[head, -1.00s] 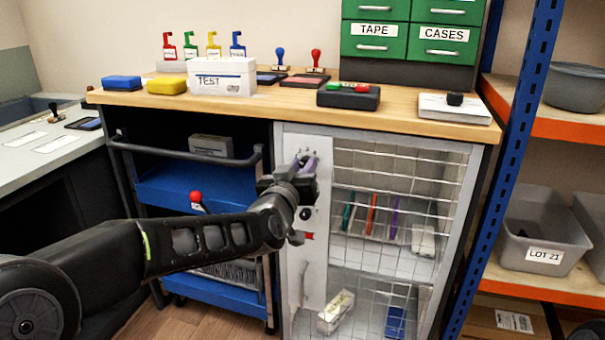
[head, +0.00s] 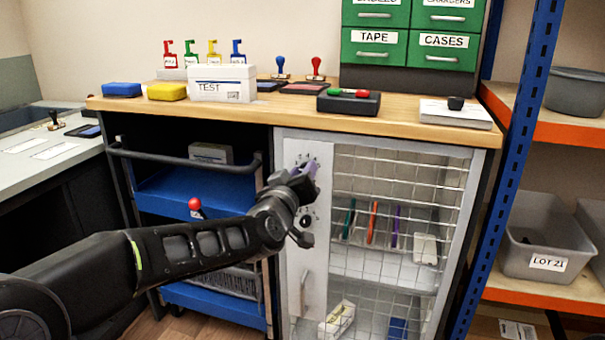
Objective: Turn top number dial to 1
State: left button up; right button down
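My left gripper (head: 308,177) is at the upper part of the white panel (head: 322,265) on the left of the wire-mesh cabinet door. It covers most of the top number dial; only some of the number marks (head: 306,160) show above the fingertips. The fingers are at the dial, but whether they are shut on its knob is hidden. A second dial (head: 306,220) with a dark knob shows partly below the gripper. A pale handle (head: 301,294) is lower on the panel. My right gripper is not in view.
The wooden worktop (head: 400,110) overhangs the cabinet and carries a TEST box (head: 222,84), stamps and pads. A blue cart (head: 205,300) with a red-knobbed lever (head: 195,204) stands left. A blue rack post (head: 510,160) stands right.

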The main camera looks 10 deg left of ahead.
pick_arm(q)
jog(key=o, duration=0.4)
jog(key=s+p, duration=0.1)
jog(key=s, duration=0.6)
jog(key=shift+s+a+p, duration=0.15)
jog(key=shift+s+p, duration=0.15)
jog(key=shift+s, duration=0.1)
